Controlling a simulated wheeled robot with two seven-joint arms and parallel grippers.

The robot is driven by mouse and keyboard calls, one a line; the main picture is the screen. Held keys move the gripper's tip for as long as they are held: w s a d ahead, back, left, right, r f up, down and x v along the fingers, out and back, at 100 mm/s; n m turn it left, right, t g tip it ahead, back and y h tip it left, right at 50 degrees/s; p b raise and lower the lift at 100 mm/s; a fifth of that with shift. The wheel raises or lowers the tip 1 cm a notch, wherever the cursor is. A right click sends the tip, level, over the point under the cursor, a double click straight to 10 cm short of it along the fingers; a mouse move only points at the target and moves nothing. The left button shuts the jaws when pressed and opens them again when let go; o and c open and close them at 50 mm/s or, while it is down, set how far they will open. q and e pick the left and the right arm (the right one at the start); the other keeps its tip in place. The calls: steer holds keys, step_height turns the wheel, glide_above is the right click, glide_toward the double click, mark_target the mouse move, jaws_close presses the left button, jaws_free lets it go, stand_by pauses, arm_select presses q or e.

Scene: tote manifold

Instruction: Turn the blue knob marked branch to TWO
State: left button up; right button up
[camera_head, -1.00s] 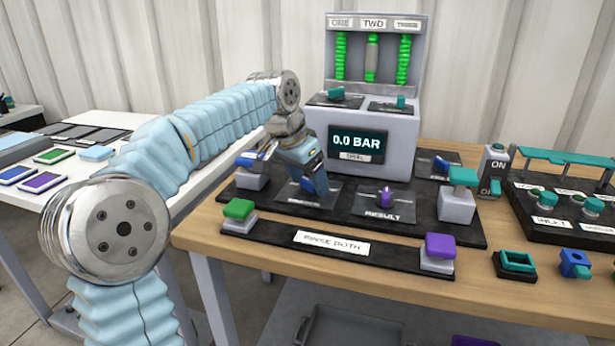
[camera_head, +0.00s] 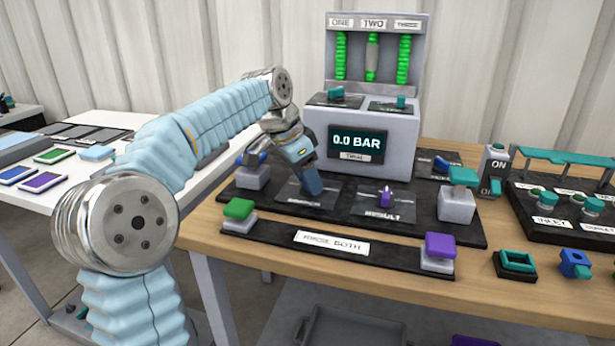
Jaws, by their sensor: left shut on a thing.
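My left gripper (camera_head: 313,188) points down over a dark plate (camera_head: 290,190) on the black panel, left of the RESULT plate. It is shut on the blue knob there, which the fingers hide. The label on that plate's front edge is too blurred to read surely. The knob's pointing direction cannot be seen. Behind, the grey manifold housing (camera_head: 393,140) carries the signs ONE, TWO and THREE over three columns, and its screen (camera_head: 357,142) reads 0.0 BAR. My right gripper is not in view.
Close to the gripper are a blue-topped block (camera_head: 253,175), a purple knob (camera_head: 385,196) on the RESULT plate, and a green button (camera_head: 239,209). Another blue knob (camera_head: 441,163) sits behind right. A teal-topped block (camera_head: 459,195) and purple button (camera_head: 439,247) stand to the right.

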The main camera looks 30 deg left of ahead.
arm_select(q)
steer(key=m+g+h, duration=0.1)
steer(key=m, duration=0.3)
steer(key=shift+w+a, duration=0.1)
steer(key=shift+w, duration=0.05)
steer(key=shift+m+g+h, duration=0.4)
steer(key=shift+m+g, duration=0.4)
steer(key=shift+m, duration=1.4)
steer(key=shift+r, duration=0.1)
steer(key=o, duration=1.1)
steer(key=shift+c, duration=0.2)
